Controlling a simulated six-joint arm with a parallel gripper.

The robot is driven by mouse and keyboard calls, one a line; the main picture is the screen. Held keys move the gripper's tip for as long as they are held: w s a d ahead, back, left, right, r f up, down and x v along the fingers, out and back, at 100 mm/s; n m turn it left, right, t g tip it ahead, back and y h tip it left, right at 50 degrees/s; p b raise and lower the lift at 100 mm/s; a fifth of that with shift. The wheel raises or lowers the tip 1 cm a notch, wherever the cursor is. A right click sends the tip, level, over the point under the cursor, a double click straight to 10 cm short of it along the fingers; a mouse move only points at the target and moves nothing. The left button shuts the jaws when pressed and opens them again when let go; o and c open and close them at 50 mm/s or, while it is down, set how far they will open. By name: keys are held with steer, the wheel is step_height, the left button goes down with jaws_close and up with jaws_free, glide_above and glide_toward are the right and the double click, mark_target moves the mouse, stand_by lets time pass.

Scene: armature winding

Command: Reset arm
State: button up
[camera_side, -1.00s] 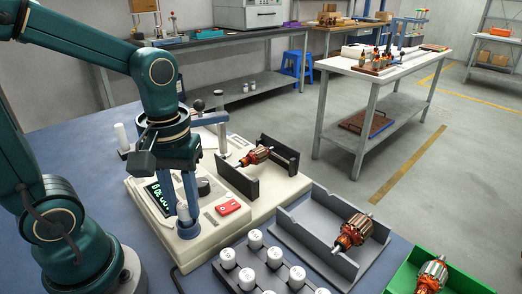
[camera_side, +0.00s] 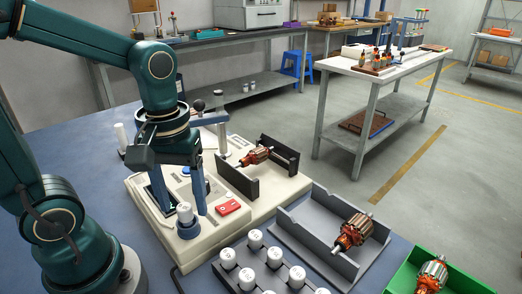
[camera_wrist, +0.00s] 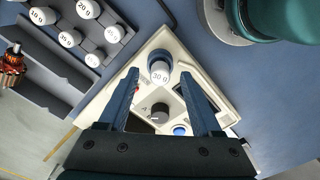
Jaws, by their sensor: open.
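My gripper (camera_side: 182,206) is open above the cream winding machine (camera_side: 258,206). In the wrist view its two blue fingers (camera_wrist: 161,82) are spread wide, and nothing is held between them. A white weight marked 30 g (camera_wrist: 160,72) stands upright on the machine between and beyond the fingertips; it also shows in the side view (camera_side: 185,214). A copper-wound armature (camera_side: 257,156) rests between the dark supports of the machine. A black knob (camera_wrist: 160,112) and a blue button (camera_wrist: 180,130) show on the machine's top. The machine's display is partly hidden by a finger.
A grey weight rack (camera_side: 262,262) with several white weights stands in front of the machine. A grey tray (camera_side: 300,222) holds an armature (camera_side: 354,232). A green bin (camera_side: 455,284) with another armature is at the lower right. The blue table left of the machine is mostly clear.

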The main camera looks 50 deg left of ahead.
step_height(320, 180, up, 4)
steer(key=shift+r, duration=0.1)
stand_by(0.4)
steer(key=shift+s+d+r+m+t, duration=0.1)
steer(key=shift+d+m+t, duration=0.15)
steer(key=shift+m+t, duration=0.9)
steer(key=shift+s+d+f+m+t, duration=0.15)
steer(key=shift+m+t, duration=0.55)
steer(key=shift+m, duration=0.9)
steer(key=shift+s+d+r+m+t, duration=0.15)
steer(key=shift+d+m+t, duration=0.15)
steer(key=shift+m+t, duration=0.85)
